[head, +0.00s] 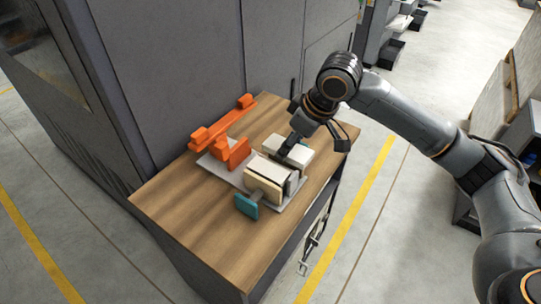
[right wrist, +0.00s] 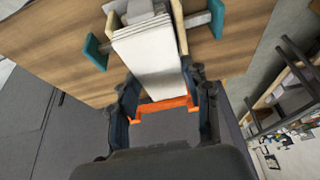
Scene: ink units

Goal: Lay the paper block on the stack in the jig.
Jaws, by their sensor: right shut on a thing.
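My right gripper (right wrist: 165,98) is shut on a white paper block (right wrist: 150,65), with a dark finger on each side of its near end in the right wrist view. In the head view my right gripper (head: 290,146) is low over the jig, and its wrist hides part of it. The jig has a grey base plate (head: 222,172), cream side pieces (head: 263,187) and a teal-ended clamp (head: 247,206). White layered sheets (right wrist: 140,30) show between the cream sides in the right wrist view. I cannot tell whether the held block touches the stack. My left gripper is not in view.
An orange part (head: 232,152) and a long orange bar (head: 220,124) sit at the back left of the jig. The wooden top (head: 190,225) is clear at the front left. A grey machine cabinet (head: 190,70) stands close behind.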

